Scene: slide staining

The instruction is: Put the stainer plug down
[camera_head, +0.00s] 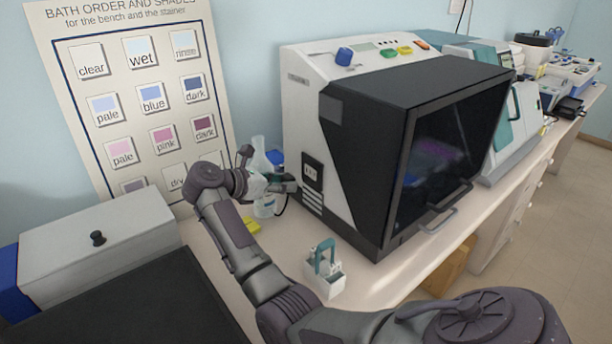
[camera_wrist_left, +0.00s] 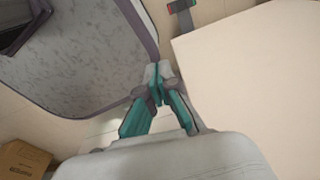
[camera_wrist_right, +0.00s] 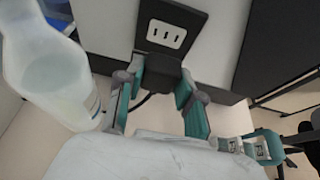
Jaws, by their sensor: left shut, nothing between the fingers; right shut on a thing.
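The stainer (camera_head: 310,110) is a large white and black machine on the bench. Its side has a black socket plate (camera_head: 312,170) with slots, which also shows in the right wrist view (camera_wrist_right: 168,34). My right gripper (camera_head: 290,186) is beside that plate. In the right wrist view my right gripper (camera_wrist_right: 160,84) is shut on the black stainer plug (camera_wrist_right: 160,68). The plug overlaps the plate's lower edge, below the visible slots; I cannot tell whether it touches. A dark cord (camera_wrist_right: 140,102) hangs from it. My left gripper (camera_wrist_left: 157,88) is shut and empty, seen only in its wrist view.
A white bottle (camera_wrist_right: 50,75) stands close beside my right gripper. A small white rack with a teal handle (camera_head: 325,268) stands on the bench (camera_head: 375,285) in front of the stainer. A grey box (camera_head: 100,235) is at left. Some bench near the rack is clear.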

